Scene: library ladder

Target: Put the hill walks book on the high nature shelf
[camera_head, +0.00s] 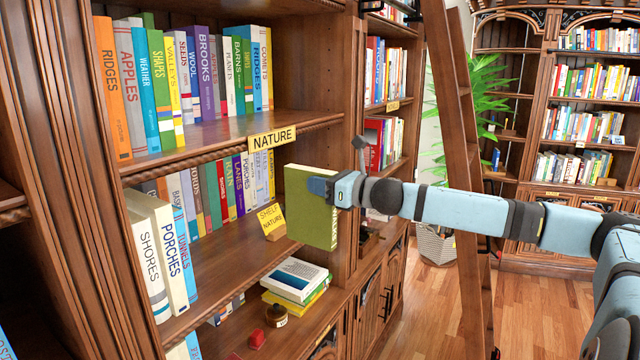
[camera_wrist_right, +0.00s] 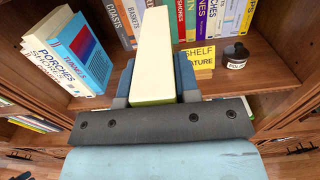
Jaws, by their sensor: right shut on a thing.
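The olive-green hill walks book (camera_head: 310,205) is upright in my right gripper (camera_head: 322,188), in front of the bookcase; its spine lettering is mostly hidden. In the right wrist view the book (camera_wrist_right: 153,58) shows its pale page edge between the two blue-grey fingers, which are shut on it. The high nature shelf (camera_head: 235,128) carries a yellow NATURE label (camera_head: 272,139) and a row of upright books, with bare board at its right end. The held book is lower than this shelf and to the right of its label. My left gripper is not in view.
The shelf below holds leaning books (camera_head: 160,250) and a yellow shelf sign (camera_head: 270,218). Lower down lie stacked books (camera_head: 295,283) and a small red object (camera_head: 256,338). A wooden ladder (camera_head: 465,180) stands to the right. A dark jar (camera_wrist_right: 236,56) is beside the sign.

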